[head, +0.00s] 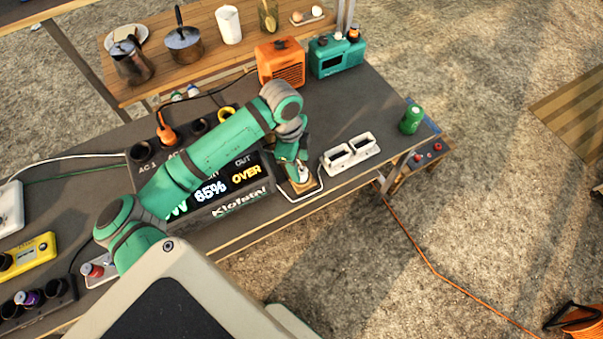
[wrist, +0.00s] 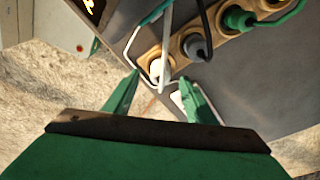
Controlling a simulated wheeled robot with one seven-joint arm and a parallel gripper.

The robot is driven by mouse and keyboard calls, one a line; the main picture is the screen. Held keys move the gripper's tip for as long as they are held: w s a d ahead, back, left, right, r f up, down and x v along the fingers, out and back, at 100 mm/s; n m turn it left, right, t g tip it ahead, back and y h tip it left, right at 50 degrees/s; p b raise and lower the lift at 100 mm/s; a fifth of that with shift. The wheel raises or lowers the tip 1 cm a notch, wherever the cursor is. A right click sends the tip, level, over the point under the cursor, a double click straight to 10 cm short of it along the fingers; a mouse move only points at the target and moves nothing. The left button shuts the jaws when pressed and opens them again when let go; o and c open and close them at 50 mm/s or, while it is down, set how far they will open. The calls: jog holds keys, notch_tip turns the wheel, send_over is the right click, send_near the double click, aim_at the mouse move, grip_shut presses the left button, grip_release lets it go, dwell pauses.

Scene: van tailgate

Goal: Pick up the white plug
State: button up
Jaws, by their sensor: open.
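The white plug (wrist: 157,69) sits at the near end of a tan socket strip (wrist: 174,46) in the wrist view, with a pale cable rising from it. My gripper (wrist: 159,80) is open, with one green finger on each side of the plug in the picture. I cannot tell whether the fingertips are level with it or still above it. No contact shows. In the head view, my arm hides most of the tan strip (head: 300,187), and a small white part shows by my gripper.
A grey plug (wrist: 195,46) with a black cable and a green plug (wrist: 238,19) share the strip. In the head view, a power station (head: 240,208) with a lit display stands left of my gripper, a white double socket (head: 350,153) right. A green can (head: 411,119) stands farther right.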

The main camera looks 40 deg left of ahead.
aim_at(301, 168)
jog(key=f, duration=0.4)
jog(key=shift+w+d+f, duration=0.15)
jog(key=shift+d, duration=0.2)
jog(key=c, duration=1.1)
jog(key=shift+r, duration=0.2)
